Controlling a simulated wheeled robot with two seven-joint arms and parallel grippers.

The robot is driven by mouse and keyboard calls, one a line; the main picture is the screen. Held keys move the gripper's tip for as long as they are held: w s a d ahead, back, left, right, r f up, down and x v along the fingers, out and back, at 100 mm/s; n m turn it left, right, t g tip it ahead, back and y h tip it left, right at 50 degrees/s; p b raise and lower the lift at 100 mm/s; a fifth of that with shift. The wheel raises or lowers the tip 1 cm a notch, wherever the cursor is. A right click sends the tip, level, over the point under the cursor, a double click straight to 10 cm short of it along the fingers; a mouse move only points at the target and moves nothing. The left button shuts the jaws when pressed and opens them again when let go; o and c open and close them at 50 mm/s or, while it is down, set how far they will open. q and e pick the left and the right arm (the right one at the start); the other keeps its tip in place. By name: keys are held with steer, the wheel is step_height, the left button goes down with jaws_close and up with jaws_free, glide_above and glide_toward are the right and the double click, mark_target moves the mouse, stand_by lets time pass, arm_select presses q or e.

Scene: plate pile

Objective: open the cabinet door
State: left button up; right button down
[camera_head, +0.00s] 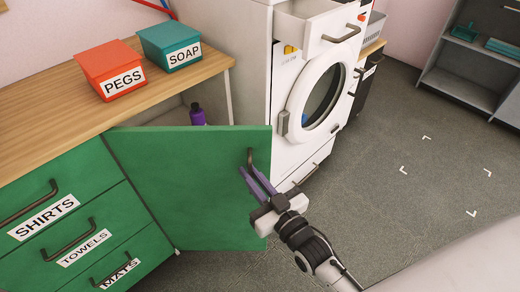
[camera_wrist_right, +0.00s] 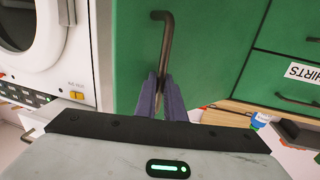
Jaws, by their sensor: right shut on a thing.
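The green cabinet door (camera_head: 190,170) stands swung out from the cabinet, with part of the inside showing behind its top edge. Its dark bar handle (camera_head: 250,160) is near the door's upper right corner. My right gripper (camera_head: 258,182) is shut on this handle, with its purple fingers on either side of it. In the right wrist view, the fingers (camera_wrist_right: 161,98) close on the lower end of the handle (camera_wrist_right: 164,45), against the green door (camera_wrist_right: 205,50). My left gripper is not in view.
A purple bottle (camera_head: 197,115) stands inside the cabinet. The wooden countertop (camera_head: 60,110) holds a red PEGS box (camera_head: 112,72) and a teal SOAP box (camera_head: 170,45). A white washing machine (camera_head: 290,130) stands right of the cabinet. Grey floor (camera_head: 400,200) is clear at the right.

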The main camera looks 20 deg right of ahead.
steer(key=shift+s+a, duration=0.75)
steer(key=shift+s, duration=0.25)
steer(key=c, duration=2.1)
jaws_free()
steer(key=s, duration=0.3)
steer(key=s+d, duration=0.1)
steer(key=s, duration=0.2)
steer(key=s+d+p, duration=0.1)
steer(key=s, duration=0.3)
